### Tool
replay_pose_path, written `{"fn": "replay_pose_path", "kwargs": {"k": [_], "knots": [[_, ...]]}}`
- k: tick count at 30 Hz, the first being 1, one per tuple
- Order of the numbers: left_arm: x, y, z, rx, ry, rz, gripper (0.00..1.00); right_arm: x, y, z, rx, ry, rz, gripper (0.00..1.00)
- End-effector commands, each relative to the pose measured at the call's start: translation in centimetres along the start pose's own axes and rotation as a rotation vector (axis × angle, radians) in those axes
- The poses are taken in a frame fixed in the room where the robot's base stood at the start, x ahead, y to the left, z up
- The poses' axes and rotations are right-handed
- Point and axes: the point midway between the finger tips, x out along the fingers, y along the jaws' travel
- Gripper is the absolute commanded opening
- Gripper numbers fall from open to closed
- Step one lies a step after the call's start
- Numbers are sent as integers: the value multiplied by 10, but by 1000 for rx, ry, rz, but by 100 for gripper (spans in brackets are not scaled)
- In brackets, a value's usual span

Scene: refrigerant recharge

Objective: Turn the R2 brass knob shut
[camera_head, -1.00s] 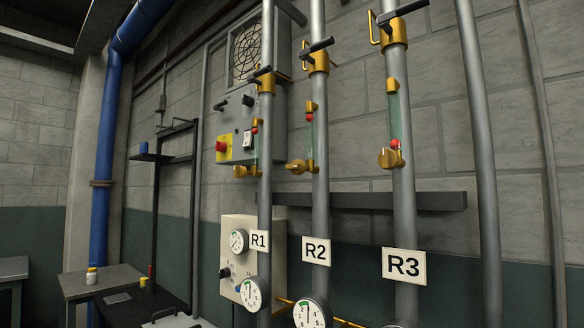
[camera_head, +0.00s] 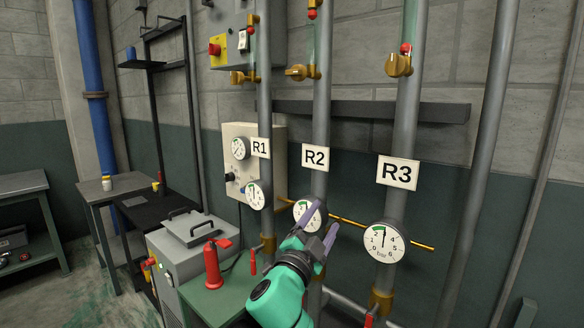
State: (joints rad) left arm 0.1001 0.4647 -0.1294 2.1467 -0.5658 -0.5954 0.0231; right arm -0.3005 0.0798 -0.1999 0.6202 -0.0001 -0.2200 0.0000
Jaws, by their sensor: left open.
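The R2 brass knob (camera_head: 297,72) sticks out to the left of the R2 pipe, below a sight tube with a red ball. The R2 label (camera_head: 315,157) is on the same pipe below it, with a round gauge (camera_head: 308,215) under the label. My left gripper (camera_head: 324,222) is open and empty, with purple-grey fingers on a green arm. It is well below the knob and overlaps the right edge of the R2 gauge in the picture. I cannot tell whether it touches the gauge. My right gripper is not in view.
Similar brass knobs sit on the R1 pipe (camera_head: 244,77) and R3 pipe (camera_head: 398,65). A dark horizontal beam (camera_head: 440,111) runs behind the pipes. A thin brass line (camera_head: 350,222) links the gauges.

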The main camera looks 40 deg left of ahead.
Motion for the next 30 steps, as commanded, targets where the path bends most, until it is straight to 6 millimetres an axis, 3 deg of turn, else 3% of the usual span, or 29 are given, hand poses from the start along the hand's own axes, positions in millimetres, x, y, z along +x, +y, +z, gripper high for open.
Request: {"fn": "replay_pose_path", "kwargs": {"k": [1, 3, 6, 9, 10, 13, 15, 18, 21, 26, 30], "knots": [[10, -36, -42, 102, 144, -93, 72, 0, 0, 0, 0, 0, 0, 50], [9, -82, -110, 293, 369, -225, 72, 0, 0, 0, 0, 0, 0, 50], [-15, -129, -204, 675, 684, -394, 72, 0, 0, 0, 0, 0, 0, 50], [-39, -149, -257, 1158, 883, -470, 72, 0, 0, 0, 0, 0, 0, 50], [-42, -155, -262, 1310, 906, -468, 72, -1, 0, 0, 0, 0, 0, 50], [-40, -192, -245, 1789, 843, -358, 72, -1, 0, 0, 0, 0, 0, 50], [-39, -236, -212, 2026, 694, -209, 72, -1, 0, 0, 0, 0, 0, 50], [-51, -296, -162, 2176, 475, 2, 72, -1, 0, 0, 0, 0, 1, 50], [-64, -326, -133, 2205, 355, 123, 72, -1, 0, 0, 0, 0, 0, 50], [-52, -326, -128, 2206, 341, 153, 72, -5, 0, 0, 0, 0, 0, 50], [-20, -316, -131, 2206, 347, 152, 72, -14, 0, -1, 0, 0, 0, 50]]}}
